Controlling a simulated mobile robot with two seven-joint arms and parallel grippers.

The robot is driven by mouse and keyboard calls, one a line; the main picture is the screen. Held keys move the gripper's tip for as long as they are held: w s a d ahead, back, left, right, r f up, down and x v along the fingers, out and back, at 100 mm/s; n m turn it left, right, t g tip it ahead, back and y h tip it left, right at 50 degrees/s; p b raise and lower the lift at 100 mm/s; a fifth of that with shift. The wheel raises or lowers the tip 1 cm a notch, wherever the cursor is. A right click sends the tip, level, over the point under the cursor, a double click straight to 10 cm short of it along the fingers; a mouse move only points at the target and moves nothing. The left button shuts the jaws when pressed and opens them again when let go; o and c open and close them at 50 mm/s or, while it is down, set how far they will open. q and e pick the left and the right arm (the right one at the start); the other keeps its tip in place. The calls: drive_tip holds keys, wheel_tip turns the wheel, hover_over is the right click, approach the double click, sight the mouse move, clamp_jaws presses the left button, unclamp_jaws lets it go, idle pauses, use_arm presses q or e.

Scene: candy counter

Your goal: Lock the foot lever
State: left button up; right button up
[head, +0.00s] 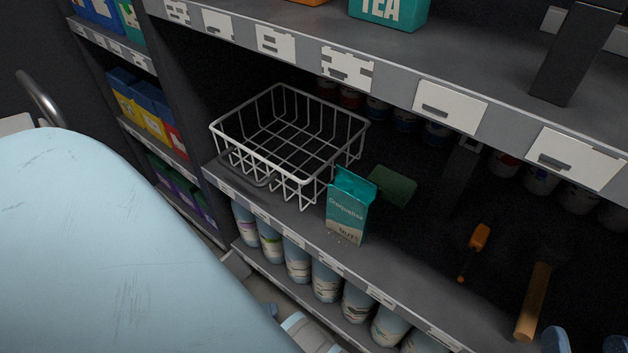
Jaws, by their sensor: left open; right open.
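No foot lever can be made out in the head view. Two blue fingertips at the bottom right edge look like my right gripper (586,341); they are apart with nothing between them, in front of the lower shelf. The rest of that gripper is cut off by the frame. I cannot make out my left gripper. A large light blue rounded surface, likely part of my own body, fills the lower left and hides the floor there.
A white wire basket (287,166) and a teal carton (349,206) stand on the middle shelf (385,262). A green block (392,186), an orange-handled tool (479,237) and a wooden cylinder (533,302) are further right. Several pale cans (298,262) stand below. A metal rail (40,95) is far left.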

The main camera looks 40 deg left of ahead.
use_arm(q)
drive_tip(key=shift+n+t+y, duration=0.4)
drive_tip(key=shift+n+t, duration=0.3)
drive_tip(key=shift+t, duration=0.2)
drive_tip(key=x, duration=0.4)
drive_tip(key=a+r+b+x, duration=0.1)
drive_tip(key=x, duration=0.3)
drive_tip(key=b+x, duration=0.1)
drive_tip(key=x, duration=0.3)
drive_tip(key=shift+w+r, duration=0.15)
drive_tip(key=shift+w, duration=0.35)
drive_tip(key=shift+w+d, duration=0.15)
drive_tip(key=shift+w, duration=0.3)
use_arm(e)
drive_tip(key=shift+w+d+r+n+t+y, duration=0.15)
drive_tip(key=shift+w+d+n+y, duration=0.1)
drive_tip(key=shift+n, duration=0.25)
drive_tip(key=shift+w+d+r+n+t+y, duration=0.15)
drive_tip(key=shift+w+n, duration=0.1)
drive_tip(key=shift+n, duration=0.25)
drive_tip(key=shift+f, duration=0.1)
